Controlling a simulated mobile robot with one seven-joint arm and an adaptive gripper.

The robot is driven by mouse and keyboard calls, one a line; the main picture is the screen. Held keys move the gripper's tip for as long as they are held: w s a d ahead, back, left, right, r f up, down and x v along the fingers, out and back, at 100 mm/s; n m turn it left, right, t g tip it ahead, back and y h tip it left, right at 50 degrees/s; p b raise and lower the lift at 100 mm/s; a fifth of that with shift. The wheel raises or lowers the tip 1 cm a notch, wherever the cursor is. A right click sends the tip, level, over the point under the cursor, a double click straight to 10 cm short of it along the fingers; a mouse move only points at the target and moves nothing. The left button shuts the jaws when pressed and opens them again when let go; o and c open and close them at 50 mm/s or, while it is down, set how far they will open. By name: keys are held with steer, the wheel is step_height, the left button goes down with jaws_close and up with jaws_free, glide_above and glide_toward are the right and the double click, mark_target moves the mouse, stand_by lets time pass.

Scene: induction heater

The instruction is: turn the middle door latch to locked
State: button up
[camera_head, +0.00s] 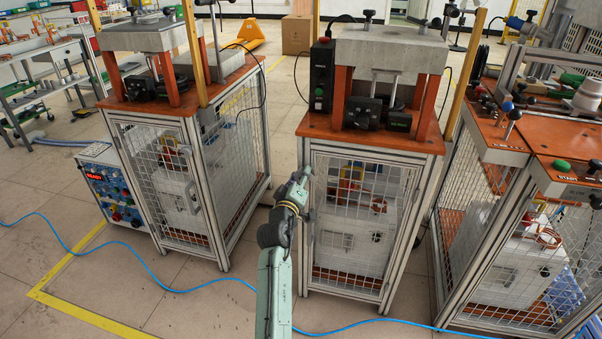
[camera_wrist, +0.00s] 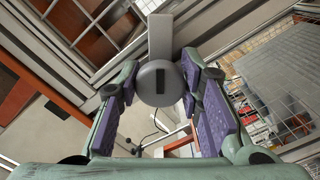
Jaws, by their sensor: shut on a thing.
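The middle door latch (camera_wrist: 160,36) is a grey round knob with a flat bar. In the wrist view the bar points up from the knob, and a dark slot shows on the knob's face. My gripper (camera_wrist: 157,76) has its two purple-padded fingers on either side of the knob and is shut on it. In the head view my gripper (camera_head: 303,180) is at the left edge of the middle station's mesh door (camera_head: 362,225). The door looks closed. The latch is too small and covered to make out in the head view.
The middle station (camera_head: 300,225) stands between a left caged station (camera_head: 200,190) and a right one (camera_head: 500,235). A blue hose (camera_head: 160,280) runs across the floor in front. A control box (camera_head: 107,190) with a red display stands at left. The front floor is otherwise mostly clear.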

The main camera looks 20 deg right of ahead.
steer(key=n+p, duration=0.2)
steer(key=n, duration=0.2)
steer(key=shift+r+p, duration=0.15)
steer(key=shift+p, duration=0.15)
steer(key=shift+n+p, duration=0.8)
steer(key=shift+n, duration=0.8)
steer(key=o, duration=1.2)
steer(key=v, duration=1.2)
